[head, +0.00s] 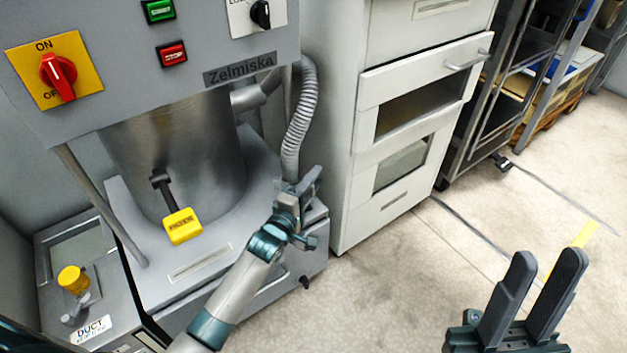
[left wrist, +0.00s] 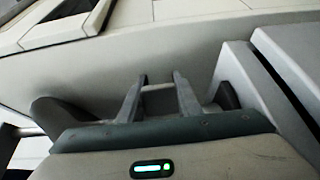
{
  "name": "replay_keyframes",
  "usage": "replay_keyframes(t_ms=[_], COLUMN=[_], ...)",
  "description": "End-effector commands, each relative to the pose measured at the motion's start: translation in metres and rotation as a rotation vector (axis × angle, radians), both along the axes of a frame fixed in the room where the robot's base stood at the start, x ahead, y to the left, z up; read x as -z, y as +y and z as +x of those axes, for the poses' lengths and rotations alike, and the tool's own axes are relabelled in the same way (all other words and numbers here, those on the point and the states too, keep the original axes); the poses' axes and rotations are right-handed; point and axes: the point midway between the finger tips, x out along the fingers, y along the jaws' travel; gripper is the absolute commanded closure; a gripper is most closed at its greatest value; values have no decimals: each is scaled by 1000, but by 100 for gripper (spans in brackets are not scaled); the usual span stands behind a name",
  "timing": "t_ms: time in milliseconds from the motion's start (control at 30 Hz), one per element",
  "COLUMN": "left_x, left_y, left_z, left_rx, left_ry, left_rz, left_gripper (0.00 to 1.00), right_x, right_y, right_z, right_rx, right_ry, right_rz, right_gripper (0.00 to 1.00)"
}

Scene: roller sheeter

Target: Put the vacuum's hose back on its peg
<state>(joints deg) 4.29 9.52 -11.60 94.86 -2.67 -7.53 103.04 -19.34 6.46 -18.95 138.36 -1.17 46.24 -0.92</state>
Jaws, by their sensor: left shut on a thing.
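The vacuum (head: 170,160) is a grey machine with a metal drum, at the left of the head view. Its grey ribbed hose (head: 301,115) hangs down the machine's right side from a pipe near the top. My left gripper (head: 300,187) is shut on the hose's lower end, low at the machine's right front corner. In the left wrist view its two fingers (left wrist: 158,95) stand a little apart, with a greyish piece between them. My right gripper (head: 545,275) is open and empty above the floor at lower right. I cannot make out the peg.
A white cabinet (head: 400,125) with drawers stands just right of the hose. A dark rack (head: 500,90) is farther right. A yellow lever handle (head: 182,226) and a yellow knob (head: 73,279) are on the vacuum's front. The floor (head: 400,290) at lower middle is clear.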

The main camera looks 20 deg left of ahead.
Motion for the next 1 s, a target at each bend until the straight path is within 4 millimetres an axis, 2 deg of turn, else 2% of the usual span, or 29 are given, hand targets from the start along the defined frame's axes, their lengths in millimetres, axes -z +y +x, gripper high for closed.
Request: replay_keyframes(t_ms=[533, 567, 600, 633, 1000], left_x=[1, 1, 1, 1, 3], left_y=[0, 0, 0, 0, 0], left_z=[0, 0, 0, 0, 0], left_rx=[0, 0, 0, 0, 0], left_ry=[-4, -4, -4, -3, 2], left_rz=[0, 0, 0, 0, 0], left_gripper=[100, 62, 52, 47, 47], right_x=[1, 1, 1, 1, 1], right_y=[0, 0, 0, 0, 0], right_z=[0, 0, 0, 0, 0], right_rx=[0, 0, 0, 0, -1], right_ry=[0, 0, 0, 0, -1], right_rz=[0, 0, 0, 0, 1], right_gripper=[69, 69, 69, 69, 69])
